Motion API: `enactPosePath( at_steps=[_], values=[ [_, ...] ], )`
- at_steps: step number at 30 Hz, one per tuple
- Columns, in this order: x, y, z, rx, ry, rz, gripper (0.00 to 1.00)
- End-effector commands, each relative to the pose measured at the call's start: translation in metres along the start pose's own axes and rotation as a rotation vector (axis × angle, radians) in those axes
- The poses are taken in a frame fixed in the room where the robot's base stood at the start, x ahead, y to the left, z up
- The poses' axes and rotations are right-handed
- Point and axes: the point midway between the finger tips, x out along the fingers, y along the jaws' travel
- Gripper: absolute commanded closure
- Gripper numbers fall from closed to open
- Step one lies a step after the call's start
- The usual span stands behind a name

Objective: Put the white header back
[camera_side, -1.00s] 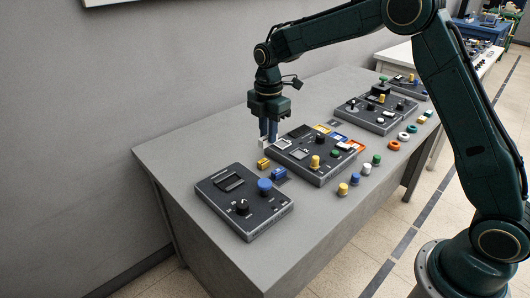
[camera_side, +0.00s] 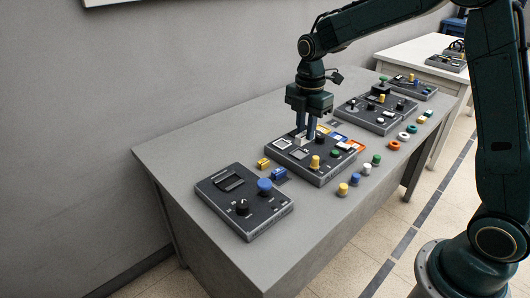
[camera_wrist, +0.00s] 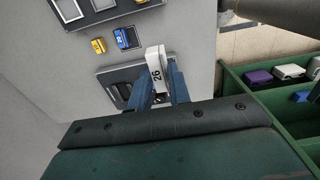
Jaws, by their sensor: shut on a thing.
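A white header marked 26 (camera_wrist: 156,68) is held between the blue fingers of my gripper (camera_wrist: 160,84), which is shut on it in the wrist view. In the side view my gripper (camera_side: 306,137) points down over the back part of the middle dark panel (camera_side: 318,176), with the white header (camera_side: 300,141) at its fingertips. I cannot tell whether the header touches the panel. A yellow header (camera_side: 263,163) and a blue header (camera_side: 279,174) lie on the grey table between the near panel and the middle panel. Both also show in the wrist view.
Yellow, blue, white and green caps stand along the table's right side. Several coloured rings lie farther back. A green compartmented box (camera_wrist: 240,95) shows in the wrist view. The table's left side is clear.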

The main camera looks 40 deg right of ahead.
Motion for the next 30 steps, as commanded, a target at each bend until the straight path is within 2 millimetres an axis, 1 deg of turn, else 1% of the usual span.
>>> enactPosePath(
  at_steps=[5, 18, 21, 25, 30],
  values=[
    [0.029, -0.001, 0.000, 0.000, 0.000, -0.005, 1.00],
    [0.112, -0.001, 0.000, 0.000, 0.001, -0.006, 1.00],
    [0.128, -0.001, 0.000, 0.000, 0.000, -0.005, 1.00],
    [0.141, 0.000, 0.000, 0.000, 0.000, -0.002, 1.00],
    [0.146, 0.000, 0.000, 0.000, 0.000, -0.001, 1.00]
  ],
)
